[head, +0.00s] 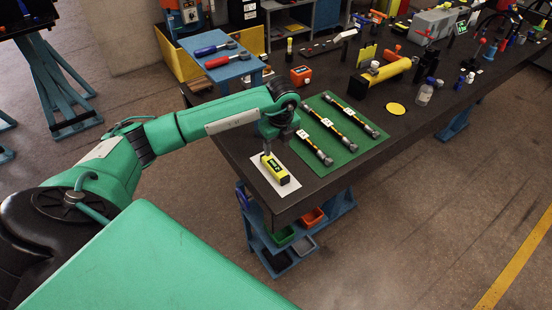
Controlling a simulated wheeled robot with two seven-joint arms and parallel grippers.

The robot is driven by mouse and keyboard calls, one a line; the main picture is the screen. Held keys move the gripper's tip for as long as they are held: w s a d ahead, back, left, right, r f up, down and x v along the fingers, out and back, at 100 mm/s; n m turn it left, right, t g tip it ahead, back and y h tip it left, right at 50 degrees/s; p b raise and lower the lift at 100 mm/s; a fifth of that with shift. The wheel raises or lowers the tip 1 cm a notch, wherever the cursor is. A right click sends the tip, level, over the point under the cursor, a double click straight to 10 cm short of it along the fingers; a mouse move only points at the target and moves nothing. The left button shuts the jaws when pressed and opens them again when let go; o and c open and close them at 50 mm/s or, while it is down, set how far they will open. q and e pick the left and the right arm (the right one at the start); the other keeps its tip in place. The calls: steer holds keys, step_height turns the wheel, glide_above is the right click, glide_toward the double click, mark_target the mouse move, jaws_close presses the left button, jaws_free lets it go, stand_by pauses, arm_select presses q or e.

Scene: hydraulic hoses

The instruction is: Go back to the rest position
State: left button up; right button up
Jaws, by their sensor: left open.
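My left arm reaches in from the left over the near corner of the dark workbench (235,150). My left gripper (267,152) points down and is open, just above the far end of a yellow and black block (275,170). The block lies on a white sheet (258,185) at the bench corner; I cannot tell whether the fingers touch it. Three black and yellow hoses with metal ends, one of them here (350,115), lie side by side on a green mat (365,145). My right gripper is not in view.
An orange device (301,75) stands behind the mat. A yellow cylinder (388,72), a clear bottle (425,92) and several tools crowd the bench farther right. A blue stand (222,72) with two tools stands behind the bench. Small bins (312,217) sit on a shelf below.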

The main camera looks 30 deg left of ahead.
arm_select(q)
step_height(320, 180, up, 2)
steer(key=shift+d+r, duration=0.1)
stand_by(0.5)
